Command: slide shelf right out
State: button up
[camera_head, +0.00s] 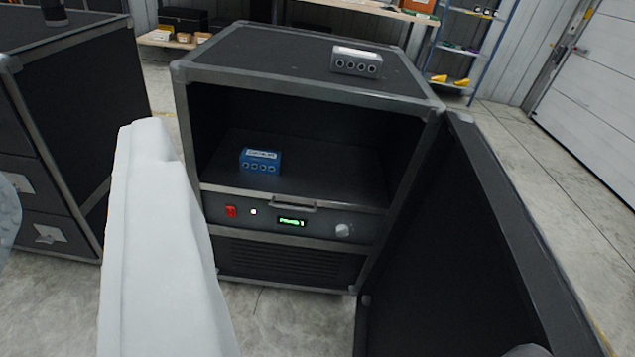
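A black cabinet (300,58) with grey metal edges stands in the middle, its front open. Inside is a dark shelf (330,180) with a grey front edge and a small handle (293,205) at the middle of that edge. The shelf looks pushed in, level with the cabinet front. A blue box (260,161) with round sockets sits on its left part. Below the shelf is a panel (265,222) with a red switch, a green display and a knob. A white part of my arm covers the left foreground. No gripper fingers show.
The cabinet door (460,260) stands open at the right, reaching toward me. A grey box (357,62) with sockets sits on the cabinet top. Another black cabinet (75,90) with drawers stands at the left. Bare floor shows in front.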

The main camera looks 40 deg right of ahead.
jog(key=w+d+f+n+h, duration=0.1)
jog(key=w+d+f+n, duration=0.25)
jog(key=w, duration=0.45)
jog(key=w+d+f+n, duration=0.2)
jog(key=w+d, duration=0.3)
jog(key=w, duration=0.3)
jog(key=w+d+f+n, duration=0.5)
jog(key=w+d+f, duration=0.5)
jog(key=w+f, duration=0.15)
jog(key=w+d+f+n+g+y, duration=0.1)
jog(key=w+d+f+n, duration=0.1)
jog(key=d+f, duration=0.35)
jog(key=w+d+f+n+y, duration=0.2)
jog(key=d+f, duration=0.1)
jog(key=f, duration=0.6)
jog(key=n+y, duration=0.3)
jog(key=n, duration=0.1)
send_near(295, 209)
jog(key=shift+g, duration=0.3)
jog(key=x, duration=1)
jog(key=shift+w+d+r, duration=0.15)
jog(key=shift+w, duration=0.1)
jog(key=shift+c, duration=0.4)
grip_shut()
